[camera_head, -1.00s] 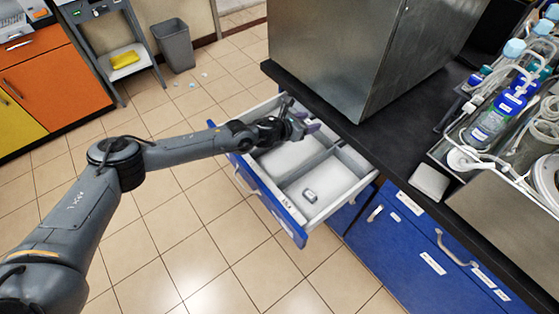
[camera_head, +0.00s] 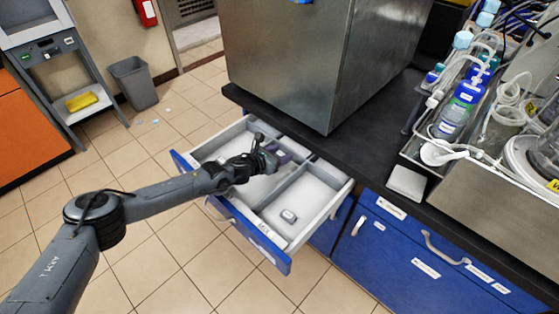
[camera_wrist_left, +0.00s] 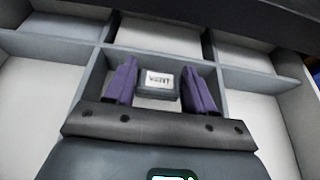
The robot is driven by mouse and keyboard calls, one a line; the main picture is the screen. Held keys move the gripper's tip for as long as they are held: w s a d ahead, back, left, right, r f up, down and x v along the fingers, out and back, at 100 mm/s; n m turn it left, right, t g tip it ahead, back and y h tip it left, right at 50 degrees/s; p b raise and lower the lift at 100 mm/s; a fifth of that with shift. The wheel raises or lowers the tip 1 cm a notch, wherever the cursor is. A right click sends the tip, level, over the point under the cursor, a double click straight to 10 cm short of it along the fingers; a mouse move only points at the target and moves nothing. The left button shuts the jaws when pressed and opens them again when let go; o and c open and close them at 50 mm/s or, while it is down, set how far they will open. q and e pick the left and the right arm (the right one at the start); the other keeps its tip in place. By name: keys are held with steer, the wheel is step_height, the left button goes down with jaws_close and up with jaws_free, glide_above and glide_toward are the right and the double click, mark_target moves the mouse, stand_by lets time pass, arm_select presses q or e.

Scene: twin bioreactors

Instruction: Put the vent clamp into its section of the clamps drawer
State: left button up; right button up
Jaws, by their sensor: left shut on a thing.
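My left gripper (camera_head: 280,155) is over the back part of the open clamps drawer (camera_head: 277,262). In the head view the clamp is hidden by the gripper. My right gripper is not in view.
The black counter edge (camera_head: 300,145) and a steel box (camera_head: 290,70) stand just behind the drawer. A rack of bottles and tubing (camera_head: 470,125) is at right.

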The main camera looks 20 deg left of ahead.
arm_select(q)
steer(key=shift+s+d+f, duration=0.1)
steer(key=shift+f, duration=1.1)
steer(key=shift+b, duration=0.3)
